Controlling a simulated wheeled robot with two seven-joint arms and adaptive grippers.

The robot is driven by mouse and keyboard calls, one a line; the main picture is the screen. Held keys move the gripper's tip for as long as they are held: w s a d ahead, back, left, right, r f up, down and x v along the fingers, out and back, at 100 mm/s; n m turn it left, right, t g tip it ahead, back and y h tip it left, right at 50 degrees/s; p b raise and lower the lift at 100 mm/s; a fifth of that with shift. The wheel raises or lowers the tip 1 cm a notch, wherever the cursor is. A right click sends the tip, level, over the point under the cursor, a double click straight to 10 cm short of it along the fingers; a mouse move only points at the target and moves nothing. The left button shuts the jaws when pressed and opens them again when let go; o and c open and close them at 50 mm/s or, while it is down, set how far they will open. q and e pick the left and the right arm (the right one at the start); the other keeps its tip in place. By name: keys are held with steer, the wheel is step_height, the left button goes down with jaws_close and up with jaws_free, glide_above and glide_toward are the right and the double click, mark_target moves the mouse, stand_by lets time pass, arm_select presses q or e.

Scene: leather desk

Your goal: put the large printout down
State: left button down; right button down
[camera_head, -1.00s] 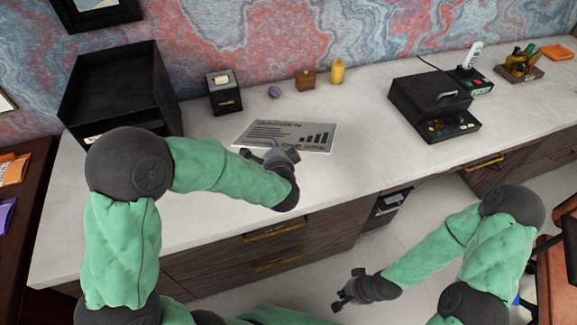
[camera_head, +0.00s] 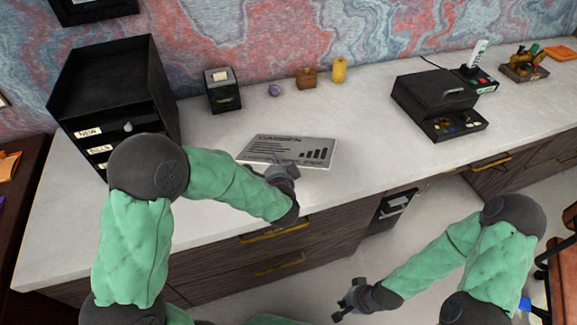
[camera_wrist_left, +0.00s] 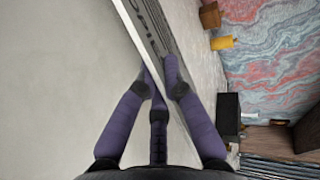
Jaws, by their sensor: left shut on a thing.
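The large printout (camera_head: 290,150) is a grey-white sheet with dark heading text and a small bar chart. It is over the pale desktop in the head view; its near edge is at my left gripper (camera_head: 282,168). In the left wrist view the printout (camera_wrist_left: 150,35) is seen nearly edge-on, pinched between the purple-grey fingers of my left gripper (camera_wrist_left: 160,85). I cannot tell whether its far edge touches the desk. My right gripper (camera_head: 350,298) is empty, low over the floor in front of the drawers; its fingers look spread.
A black tray stack (camera_head: 115,95) with labels stands at the left. A small black box (camera_head: 223,92), purple ball (camera_head: 275,90), brown block (camera_head: 306,78) and yellow cylinder (camera_head: 339,69) line the back. A black organiser (camera_head: 438,100) stands right. The desktop (camera_head: 370,140) beside the printout is clear.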

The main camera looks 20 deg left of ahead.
arm_select(q)
steer(key=c, duration=1.5)
jaws_free()
steer(key=shift+s+r, duration=0.1)
steer(key=shift+p+v, duration=0.45)
steer(key=shift+v, duration=3.45)
steer(key=shift+d, duration=0.1)
steer(key=s+r+p, duration=0.1)
steer(key=r, duration=0.1)
steer(key=r+p, duration=0.1)
steer(key=r, duration=0.1)
steer(key=s+d+r+p, duration=0.1)
steer(key=r+p, duration=0.1)
steer(key=r, duration=0.1)
steer(key=shift+s, duration=0.3)
